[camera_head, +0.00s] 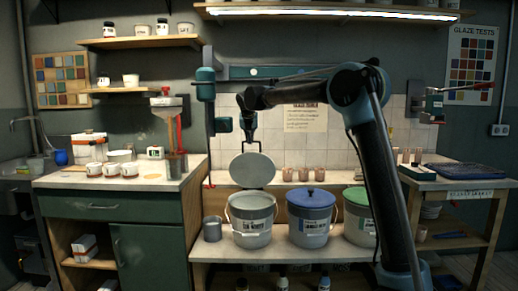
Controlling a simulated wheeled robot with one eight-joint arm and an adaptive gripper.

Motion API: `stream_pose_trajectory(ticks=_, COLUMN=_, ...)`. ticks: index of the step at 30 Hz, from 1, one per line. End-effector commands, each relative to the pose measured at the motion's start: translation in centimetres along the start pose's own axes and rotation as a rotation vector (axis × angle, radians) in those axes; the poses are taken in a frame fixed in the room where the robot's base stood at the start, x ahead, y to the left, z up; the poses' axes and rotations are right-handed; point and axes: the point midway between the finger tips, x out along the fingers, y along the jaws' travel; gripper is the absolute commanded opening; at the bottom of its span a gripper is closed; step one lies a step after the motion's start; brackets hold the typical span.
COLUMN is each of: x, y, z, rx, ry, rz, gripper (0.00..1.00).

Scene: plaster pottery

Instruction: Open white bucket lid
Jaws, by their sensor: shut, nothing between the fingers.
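The white bucket (250,228) stands on the low bench, left of the blue-lidded bucket. Its pale round lid (253,170) is raised and steeply tilted above the rim, its flat face towards me. The bucket's top looks uncovered, with a pale grey surface inside. My gripper (249,146) points down at the lid's upper edge, shut. The fingers are small and partly merge with the lid's edge, so I cannot tell whether they touch it.
A blue-lidded bucket (311,215) and a green-lidded bucket (359,222) stand to the right. A small grey pot (212,229) is at the left. Several terracotta cups stand on the ledge behind. A green cabinet (120,222) stands left of the bench.

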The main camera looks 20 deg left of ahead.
Motion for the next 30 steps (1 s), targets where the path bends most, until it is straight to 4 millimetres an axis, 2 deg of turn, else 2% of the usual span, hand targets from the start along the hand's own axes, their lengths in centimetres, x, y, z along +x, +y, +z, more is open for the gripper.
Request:
stream_pose_trajectory(ticks=12, x=1.5, y=-0.7, z=4.5, rx=0.008, ry=0.066, rz=-0.005, gripper=0.0)
stream_pose_trajectory(ticks=19, x=2.1, y=-0.7, z=5.8, rx=0.007, ry=0.113, rz=-0.005, gripper=0.0)
stream_pose_trajectory(ticks=30, x=2.5, y=-1.1, z=6.5, rx=0.01, ry=0.139, rz=-0.007, gripper=0.0)
